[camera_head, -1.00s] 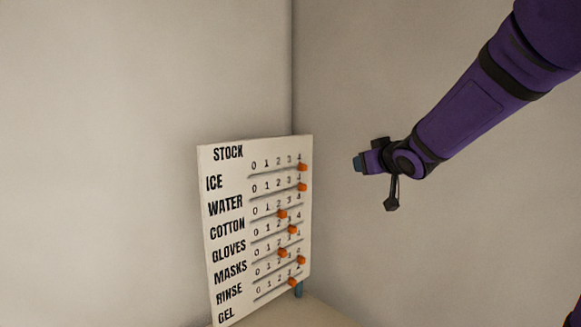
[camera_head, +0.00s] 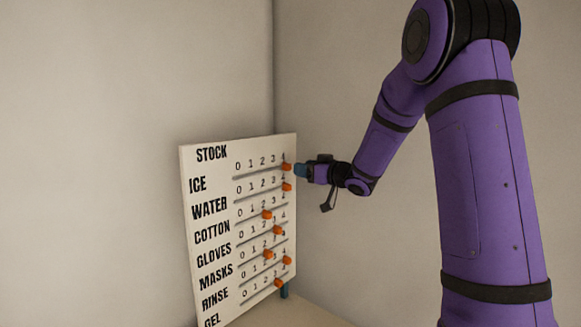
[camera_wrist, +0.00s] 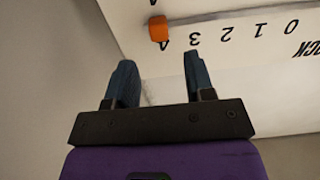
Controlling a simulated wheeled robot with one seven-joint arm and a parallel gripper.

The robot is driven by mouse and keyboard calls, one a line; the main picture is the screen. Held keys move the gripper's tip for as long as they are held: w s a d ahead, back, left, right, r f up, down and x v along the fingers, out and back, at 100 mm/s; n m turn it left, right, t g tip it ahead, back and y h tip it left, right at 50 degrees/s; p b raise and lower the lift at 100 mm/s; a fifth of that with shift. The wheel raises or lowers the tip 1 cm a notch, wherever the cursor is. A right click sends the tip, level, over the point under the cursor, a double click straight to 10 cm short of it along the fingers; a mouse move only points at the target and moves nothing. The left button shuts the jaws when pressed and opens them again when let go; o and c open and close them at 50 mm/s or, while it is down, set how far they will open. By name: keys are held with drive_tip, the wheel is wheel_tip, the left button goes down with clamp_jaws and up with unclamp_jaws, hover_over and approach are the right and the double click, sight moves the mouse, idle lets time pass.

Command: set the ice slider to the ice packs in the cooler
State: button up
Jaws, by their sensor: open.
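The ice slider (camera_head: 286,167) is the top orange knob on the white stock board (camera_head: 190,225), on the row labelled ICE. It stands at the right end of its track, by the 4. My gripper (camera_head: 300,171) is just right of this knob at the board's right edge. In the wrist view the gripper (camera_wrist: 160,65) is open, with two dark blue fingers apart and nothing between them. The orange knob (camera_wrist: 158,28) shows beyond the fingertips, beside the upside-down 4. The cooler and ice packs are not in view.
Below it are several more orange knobs, the nearest being the water slider (camera_head: 286,187) at the 4. The board stands on a pale surface (camera_head: 300,310) near a wall corner. A blue post (camera_head: 284,291) shows at its lower right.

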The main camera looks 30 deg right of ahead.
sight(289, 165)
drive_tip(key=x, duration=0.5)
drive_tip(key=shift+w+a, duration=0.15)
drive_tip(key=shift+w, duration=0.15)
clamp_jaws()
drive_tip(key=shift+a, duration=0.1)
